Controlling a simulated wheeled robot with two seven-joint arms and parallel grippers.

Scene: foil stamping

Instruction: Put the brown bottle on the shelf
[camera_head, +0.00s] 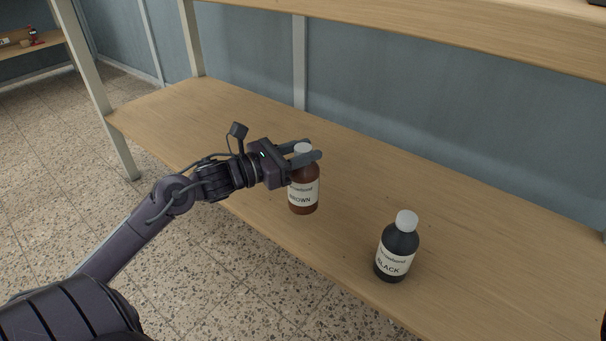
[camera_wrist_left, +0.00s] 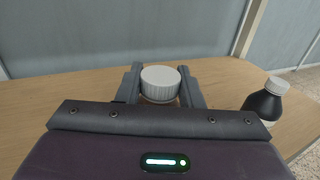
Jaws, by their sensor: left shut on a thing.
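The brown bottle (camera_head: 303,192) is upright at the lower wooden shelf board (camera_head: 480,215), with a white cap and a label reading BROWN. My left gripper (camera_head: 306,156) is shut on it at the cap and neck. In the left wrist view the white cap (camera_wrist_left: 160,84) sits between the two fingers (camera_wrist_left: 160,88). The bottle's body is hidden there behind the gripper. I cannot tell for sure whether its base touches the board. My right gripper is not in view.
A black bottle (camera_head: 397,250) with a white cap stands on the same board, to the right and nearer the front edge. An upper board (camera_head: 450,28) runs above at the back. Metal posts (camera_head: 96,85) hold the shelf at the left.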

